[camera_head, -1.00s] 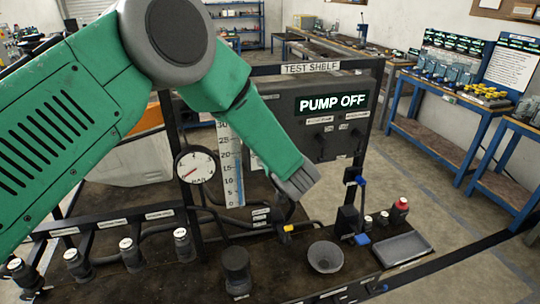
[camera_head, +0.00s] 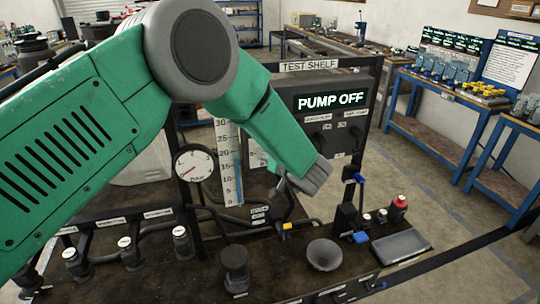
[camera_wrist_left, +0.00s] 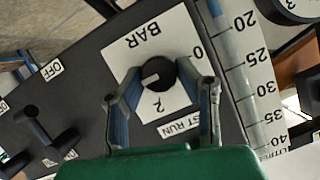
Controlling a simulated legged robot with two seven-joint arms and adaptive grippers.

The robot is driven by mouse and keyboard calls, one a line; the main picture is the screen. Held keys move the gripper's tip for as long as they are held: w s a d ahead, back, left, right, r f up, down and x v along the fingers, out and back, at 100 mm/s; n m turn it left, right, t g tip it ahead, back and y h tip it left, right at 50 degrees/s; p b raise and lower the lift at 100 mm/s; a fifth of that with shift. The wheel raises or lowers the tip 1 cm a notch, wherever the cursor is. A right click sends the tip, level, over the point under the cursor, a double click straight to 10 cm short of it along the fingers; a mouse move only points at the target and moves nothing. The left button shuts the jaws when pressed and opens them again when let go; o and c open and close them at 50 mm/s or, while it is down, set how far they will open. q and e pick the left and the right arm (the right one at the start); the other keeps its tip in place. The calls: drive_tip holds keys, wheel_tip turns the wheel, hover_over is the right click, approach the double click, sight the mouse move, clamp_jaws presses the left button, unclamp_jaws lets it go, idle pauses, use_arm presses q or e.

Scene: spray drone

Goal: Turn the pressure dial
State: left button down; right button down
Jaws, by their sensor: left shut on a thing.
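The pressure dial is a black round knob (camera_wrist_left: 158,76) with a pale pointer mark, on a white plate marked BAR, in the left wrist view. My left gripper (camera_wrist_left: 165,68) has a finger on either side of the knob and is shut on it. In the head view the green left arm comes in from the left, and its gripper (camera_head: 284,186) is at the panel below PUMP OFF. There it hides the knob; part of the white dial plate (camera_head: 257,155) shows beside the arm. My right gripper is in neither view.
The PUMP OFF display (camera_head: 331,100) is above the dial. A black lever switch (camera_wrist_left: 48,133) marked OFF is beside the dial plate. A round gauge (camera_head: 194,164) and a scaled column (camera_head: 230,170) stand left. A funnel (camera_head: 324,255) and tray (camera_head: 400,246) are in front.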

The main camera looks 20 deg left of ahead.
use_arm(q)
drive_tip(key=shift+s+d+f, duration=0.15)
drive_tip(key=shift+s+f, duration=0.05)
drive_tip(key=shift+f, duration=0.25)
drive_tip(key=c, duration=1.2)
unclamp_jaws()
drive_tip(key=shift+w+r, duration=0.15)
drive_tip(key=shift+w, duration=0.05)
drive_tip(key=shift+r, duration=0.1)
drive_tip(key=v, duration=1.2)
drive_tip(key=shift+d, duration=0.2)
drive_tip(key=shift+w, duration=0.1)
